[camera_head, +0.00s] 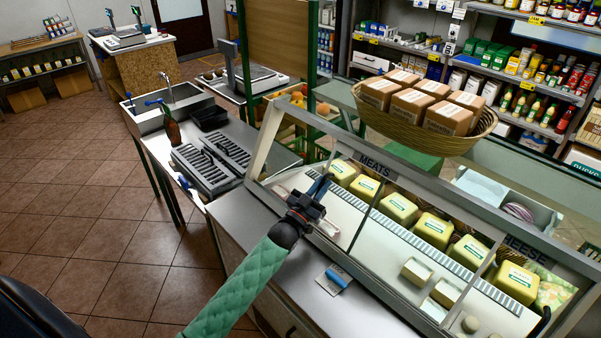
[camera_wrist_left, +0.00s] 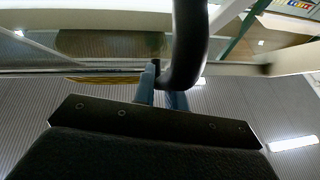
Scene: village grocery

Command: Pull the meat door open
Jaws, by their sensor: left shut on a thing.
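The display case has a slanted glass front in a grey frame, with a MEATS sign (camera_head: 375,168) along its upper edge. The meat door (camera_head: 300,150) is the left glass part of this front; I cannot tell whether it stands ajar. My left gripper (camera_head: 319,188) is at this glass, its arm reaching in from below. In the left wrist view a dark curved handle (camera_wrist_left: 188,38) runs down between the blue fingertips (camera_wrist_left: 162,90), which are shut on it. The handle is mostly hidden by the gripper in the head view. My right gripper is not in view.
Yellow packs (camera_head: 399,208) stand in a row inside the case. A wicker basket (camera_head: 470,133) with brown boxes sits above it. A blue-handled tool (camera_head: 337,278) lies on the front counter. A sink counter (camera_head: 152,124) stands to the left; the tiled floor (camera_head: 90,200) there is clear.

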